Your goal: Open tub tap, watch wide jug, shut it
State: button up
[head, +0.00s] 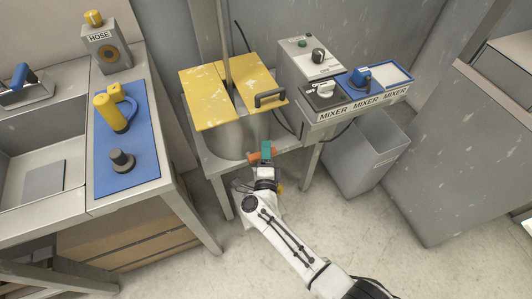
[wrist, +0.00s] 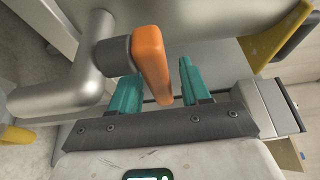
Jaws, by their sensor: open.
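The tub (head: 228,138) is a metal vessel under yellow lids, set in a metal stand. Its tap has an orange lever (wrist: 152,62) on a dark collar at the end of a grey metal pipe (wrist: 85,85). The orange lever also shows in the head view (head: 256,156). My gripper (wrist: 160,78) is open, with its teal fingers on either side of the lever; I cannot tell whether they touch it. I cannot make out the wide jug for certain; my arm covers much of the area below the tap. A small yellow part (head: 280,188) shows beside my wrist there.
A mixer bench (head: 358,107) with switches stands right of the tub, with a grey bin (head: 368,155) below. The floor at front is clear.

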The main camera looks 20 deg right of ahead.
jog(key=p+v, duration=0.1)
jog(key=v, duration=1)
jog(key=shift+p, duration=0.3)
jog(key=shift+w, duration=0.1)
